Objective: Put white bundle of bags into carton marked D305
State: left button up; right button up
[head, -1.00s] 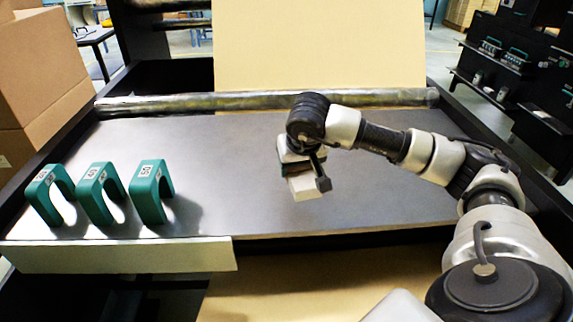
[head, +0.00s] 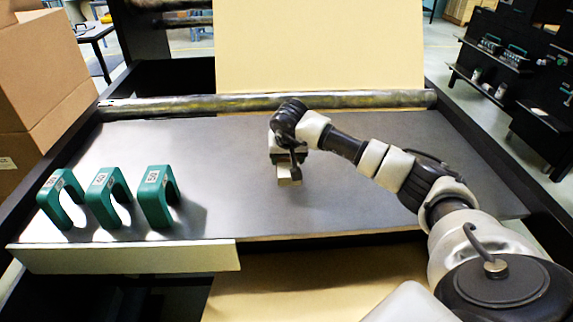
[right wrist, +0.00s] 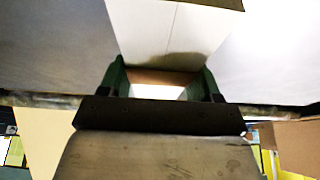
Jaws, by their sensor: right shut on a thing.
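My right gripper (head: 288,158) is over the middle of the grey worktop, shut on a pale block that looks like the white bundle of bags (head: 289,181). Gripper and arm hide part of the block. In the right wrist view the white bundle (right wrist: 158,30) lies between the green fingers of my right gripper (right wrist: 162,72), with a tan edge at its far end. I cannot tell whether it touches the worktop. No marking D305 is readable in any view. My left gripper is not in view.
Three green arched holders (head: 108,197) with small labels stand at the worktop's left front. A large brown carton (head: 35,75) stands at the far left. A kraft sheet (head: 320,45) hangs behind a long metal bar (head: 180,104). The grey worktop (head: 400,210) is clear at right.

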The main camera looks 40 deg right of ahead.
aim_at(287, 167)
notch_tip(287, 167, down, 4)
jog(key=shift+w+r+p, duration=0.1)
jog(key=shift+p, duration=0.55)
jog(key=shift+f, duration=0.2)
jog(key=shift+f, duration=0.2)
jog(key=o, duration=1.1)
jog(key=shift+c, duration=0.2)
jog(key=shift+r, duration=0.1)
